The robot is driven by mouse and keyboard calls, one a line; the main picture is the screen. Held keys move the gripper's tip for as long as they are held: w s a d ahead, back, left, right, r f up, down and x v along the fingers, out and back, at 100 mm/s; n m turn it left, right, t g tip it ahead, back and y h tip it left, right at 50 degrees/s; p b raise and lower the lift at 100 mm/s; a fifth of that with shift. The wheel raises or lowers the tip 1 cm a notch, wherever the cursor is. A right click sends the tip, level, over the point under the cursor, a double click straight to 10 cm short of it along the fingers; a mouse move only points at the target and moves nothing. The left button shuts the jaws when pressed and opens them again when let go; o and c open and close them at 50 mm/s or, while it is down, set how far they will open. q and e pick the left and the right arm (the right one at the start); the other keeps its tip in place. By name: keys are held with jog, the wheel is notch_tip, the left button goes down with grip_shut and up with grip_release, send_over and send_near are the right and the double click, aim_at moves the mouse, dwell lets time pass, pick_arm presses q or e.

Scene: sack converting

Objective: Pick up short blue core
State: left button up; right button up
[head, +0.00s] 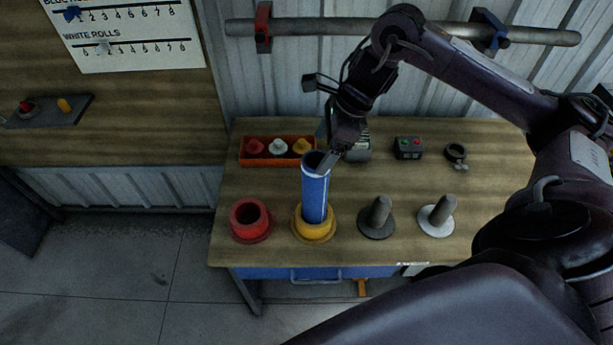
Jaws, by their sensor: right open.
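A blue core (314,195), a hollow upright tube with a dark open top, stands in a yellow round base (314,230) on the workbench. My right gripper (323,160) is open at the top rim of the blue core, angled down from the upper right. One finger shows near the rim; I cannot tell whether the other is inside or behind the tube. My left gripper is not in view.
A red ring-shaped holder (250,219) stands left of the yellow base. A dark peg base (377,217) and a pale peg base (437,216) stand to its right. An orange tray (257,162) with several small parts, a button box (408,148) and a clamp ring (456,152) are farther back.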

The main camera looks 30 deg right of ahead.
aim_at(315, 196)
jog(key=f, duration=0.1)
jog(key=a+f, duration=0.1)
jog(key=f, duration=0.1)
jog(key=shift+s+a+p, duration=0.2)
jog(key=shift+s+p, duration=0.1)
jog(key=shift+p, duration=0.05)
jog(key=x, duration=0.1)
jog(key=p+x, duration=0.1)
jog(key=shift+w+f, duration=0.2)
jog(key=shift+w, duration=0.1)
jog(key=shift+w+a+f, duration=0.1)
jog(key=shift+f, duration=0.3)
jog(key=c, duration=0.9)
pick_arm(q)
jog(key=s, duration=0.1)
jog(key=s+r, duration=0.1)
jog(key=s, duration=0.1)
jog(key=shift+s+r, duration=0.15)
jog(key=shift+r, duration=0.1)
pick_arm(e)
jog(key=c, duration=0.8)
